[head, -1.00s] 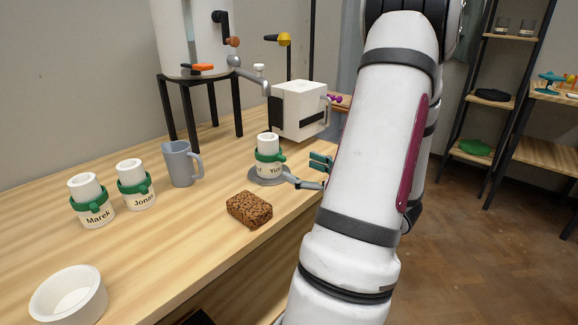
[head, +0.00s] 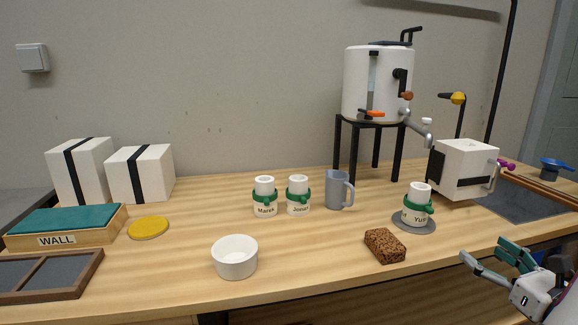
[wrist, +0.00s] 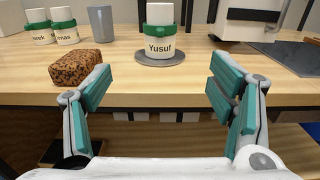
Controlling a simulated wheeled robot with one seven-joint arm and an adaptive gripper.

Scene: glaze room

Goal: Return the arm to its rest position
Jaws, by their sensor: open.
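My gripper (head: 488,250) is at the lower right of the head view, in front of the table's front edge. In the wrist view my gripper (wrist: 166,92) has its two green-padded fingers wide apart with nothing between them. Beyond them the cup labelled Yusuf (wrist: 160,35), white with a green band, stands upright on a grey disc (wrist: 140,55). The Yusuf cup also shows in the head view (head: 417,198), apart from the gripper. Most of my arm is outside the head view.
A brown speckled sponge-like block (head: 385,246) lies near the table's front edge. A white bowl (head: 235,258), Marek (head: 265,202) and Jonas (head: 298,201) cups and a grey mug (head: 337,190) stand left. A white box machine (head: 462,165) stands behind. Space in front of the table looks open.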

